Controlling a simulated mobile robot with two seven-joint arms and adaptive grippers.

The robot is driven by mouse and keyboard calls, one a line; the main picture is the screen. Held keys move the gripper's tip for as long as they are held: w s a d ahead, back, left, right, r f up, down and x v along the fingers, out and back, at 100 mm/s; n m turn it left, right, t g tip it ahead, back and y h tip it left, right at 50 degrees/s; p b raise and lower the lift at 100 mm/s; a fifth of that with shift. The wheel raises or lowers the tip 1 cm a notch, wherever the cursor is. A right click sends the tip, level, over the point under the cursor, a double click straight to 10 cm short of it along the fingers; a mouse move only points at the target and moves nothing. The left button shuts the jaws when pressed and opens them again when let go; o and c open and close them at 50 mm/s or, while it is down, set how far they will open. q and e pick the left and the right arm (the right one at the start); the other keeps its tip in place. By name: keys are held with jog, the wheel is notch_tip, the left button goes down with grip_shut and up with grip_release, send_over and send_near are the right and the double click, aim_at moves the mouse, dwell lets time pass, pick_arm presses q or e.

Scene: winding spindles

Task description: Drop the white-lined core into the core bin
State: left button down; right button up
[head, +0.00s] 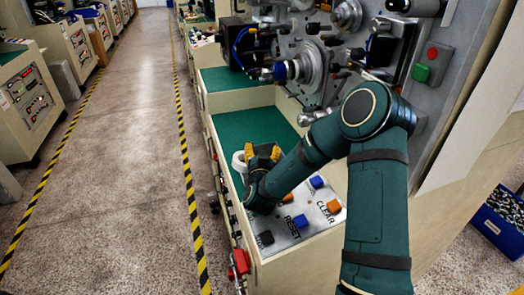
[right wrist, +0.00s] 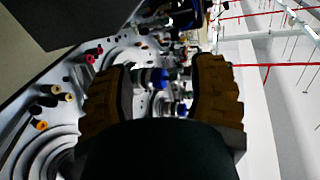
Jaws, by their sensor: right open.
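My right gripper (head: 262,152) is low over the green worktop of the winding machine, just behind the button panel. Its two yellow-brown fingers are apart in the right wrist view (right wrist: 163,72), with nothing held between them. A white ring-shaped thing (head: 238,162), possibly the white-lined core, shows just left of the fingers, partly hidden by them; I cannot tell whether they touch it. A blue bin (head: 485,225) with many small pieces in it stands on the floor at the far right; I cannot tell whether it is the core bin. My left gripper is not in view.
The button panel (head: 292,222) lies under my right forearm. Spindles (head: 302,68) stick out of the machine face above the green worktop (head: 245,126). A red and green switch box (head: 432,62) is at upper right. The aisle floor (head: 130,150) at left is clear.

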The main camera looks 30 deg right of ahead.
notch_tip(320, 180, up, 10)
dwell(0.5)
dwell(0.7)
